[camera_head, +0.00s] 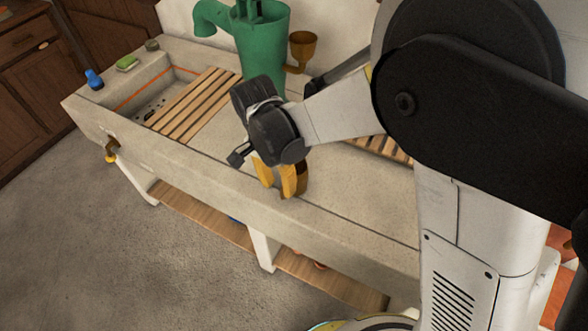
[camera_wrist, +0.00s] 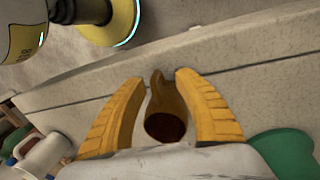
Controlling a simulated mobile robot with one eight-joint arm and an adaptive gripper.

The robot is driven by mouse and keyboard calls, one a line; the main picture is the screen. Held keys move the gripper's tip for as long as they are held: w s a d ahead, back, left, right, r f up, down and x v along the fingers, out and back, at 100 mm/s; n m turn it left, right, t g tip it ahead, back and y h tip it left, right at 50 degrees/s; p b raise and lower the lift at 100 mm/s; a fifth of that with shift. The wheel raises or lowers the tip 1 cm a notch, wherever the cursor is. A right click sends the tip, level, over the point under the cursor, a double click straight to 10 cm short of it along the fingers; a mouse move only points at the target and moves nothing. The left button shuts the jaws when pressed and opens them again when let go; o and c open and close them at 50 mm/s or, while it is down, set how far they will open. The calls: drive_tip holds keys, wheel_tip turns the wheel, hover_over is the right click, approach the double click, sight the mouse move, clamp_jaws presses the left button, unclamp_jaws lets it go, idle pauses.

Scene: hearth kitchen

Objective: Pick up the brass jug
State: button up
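The brass jug (camera_wrist: 166,108) is between the two yellow fingers of my gripper (camera_wrist: 158,79) in the wrist view, its dark round mouth facing the camera and its handle toward the fingertips. The fingers are spread, with a visible gap between the left finger and the jug. The right finger is close to the jug; I cannot tell whether it touches. In the head view my gripper (camera_head: 276,180) points down at the front part of the stone sink counter, and its fingers and wrist mostly hide the jug.
The stone sink counter (camera_head: 340,205) has a slatted wooden rack (camera_head: 195,105). A green pump (camera_head: 262,45) stands behind my gripper, with a brass cup-shaped piece (camera_head: 303,45) beside it. A blue item (camera_head: 94,79) and a green sponge (camera_head: 127,63) sit at the far left. The front counter is mostly clear.

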sight(283, 197)
drive_tip(key=f+b, duration=0.2)
drive_tip(key=f, duration=0.1)
drive_tip(key=d+f+b, duration=0.1)
drive_tip(key=f, duration=0.1)
drive_tip(key=shift+s+f, duration=0.1)
drive_tip(key=shift+f, duration=0.15)
drive_tip(key=shift+r, duration=0.1)
clamp_jaws()
